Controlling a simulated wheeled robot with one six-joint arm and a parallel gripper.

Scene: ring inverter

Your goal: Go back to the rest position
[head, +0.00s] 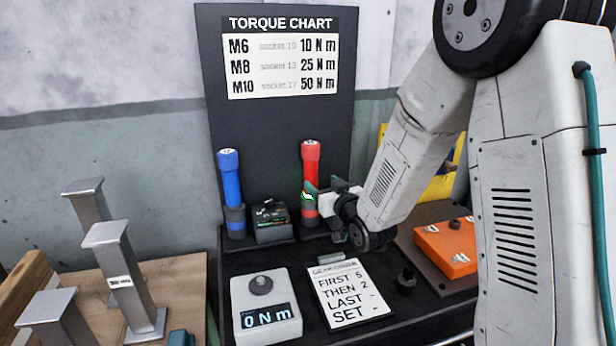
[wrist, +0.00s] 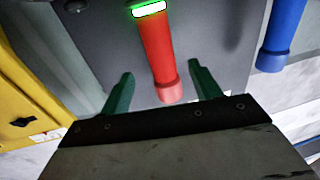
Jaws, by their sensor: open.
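My gripper (head: 318,192) is open at the lower part of the upright red torque tool (head: 310,160), which has a dark grey base section and a green-lit band. In the wrist view my two green fingers (wrist: 160,72) are spread, with the red tool (wrist: 156,50) showing between them and a gap on each side. I cannot tell how deep the tool lies between the fingers. My arm reaches in from the right.
A blue tool (head: 229,180) stands upright to the left, with a small black device (head: 270,222) between the two. In front are a "0 N m" meter (head: 266,305) and an instruction card (head: 347,290). Metal posts (head: 118,265) stand left; an orange block (head: 447,248) lies right.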

